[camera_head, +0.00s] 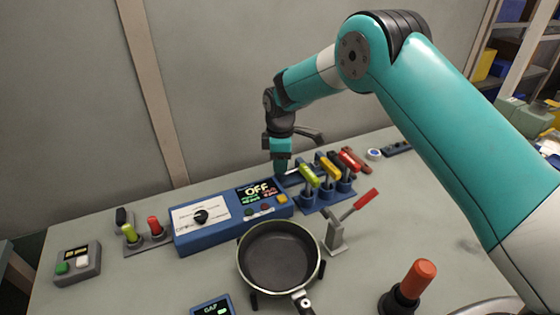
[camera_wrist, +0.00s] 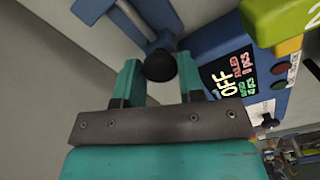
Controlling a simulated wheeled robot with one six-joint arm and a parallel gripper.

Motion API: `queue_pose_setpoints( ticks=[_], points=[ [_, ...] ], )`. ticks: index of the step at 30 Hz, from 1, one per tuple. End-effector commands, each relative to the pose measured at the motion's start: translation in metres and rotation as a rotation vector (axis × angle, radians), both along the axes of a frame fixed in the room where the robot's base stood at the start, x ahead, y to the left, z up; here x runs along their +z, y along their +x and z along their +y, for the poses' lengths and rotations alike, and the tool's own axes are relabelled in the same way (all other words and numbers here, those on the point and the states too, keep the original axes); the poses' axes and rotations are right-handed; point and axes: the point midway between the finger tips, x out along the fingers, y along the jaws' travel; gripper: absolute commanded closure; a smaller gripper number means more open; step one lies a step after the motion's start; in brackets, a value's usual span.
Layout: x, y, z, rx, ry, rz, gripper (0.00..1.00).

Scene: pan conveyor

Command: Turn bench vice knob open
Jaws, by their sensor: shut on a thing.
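A dark round knob (camera_wrist: 160,66) sits between the two teal fingers of my gripper (camera_wrist: 159,78) in the wrist view, and the fingers are shut on it. A grey rod (camera_wrist: 133,16) and blue parts (camera_wrist: 92,8) of what looks like the bench vice lie just beyond the knob. In the head view my gripper (camera_head: 281,166) points down behind the blue control box (camera_head: 215,231), near its right end. The knob is hidden there by the gripper, and I cannot tell how far it is turned.
The box's display (camera_head: 258,189) reads OFF. Several coloured levers (camera_head: 329,168) stand right of the gripper. A black pan (camera_head: 278,257) is in front, beside a red-handled lever (camera_head: 365,199). An orange-topped handle (camera_head: 418,277) stands at the front right. A wall rises behind the bench.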

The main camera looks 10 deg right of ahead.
Motion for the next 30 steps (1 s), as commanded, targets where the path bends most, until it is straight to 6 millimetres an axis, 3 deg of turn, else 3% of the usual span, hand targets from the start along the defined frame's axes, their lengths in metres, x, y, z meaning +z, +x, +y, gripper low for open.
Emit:
queue_pose_setpoints(
  ticks=[20,21,24,30],
  points=[
    [0.0015,0.0007,0.0000,0.069,0.001,-0.002,0.88],
    [0.0015,0.0008,0.0000,0.069,0.000,-0.003,0.62],
    [0.0012,0.0006,0.0000,0.068,0.001,-0.002,0.39],
    [0.0006,0.0003,0.0000,0.068,0.000,-0.001,0.39]
  ],
)
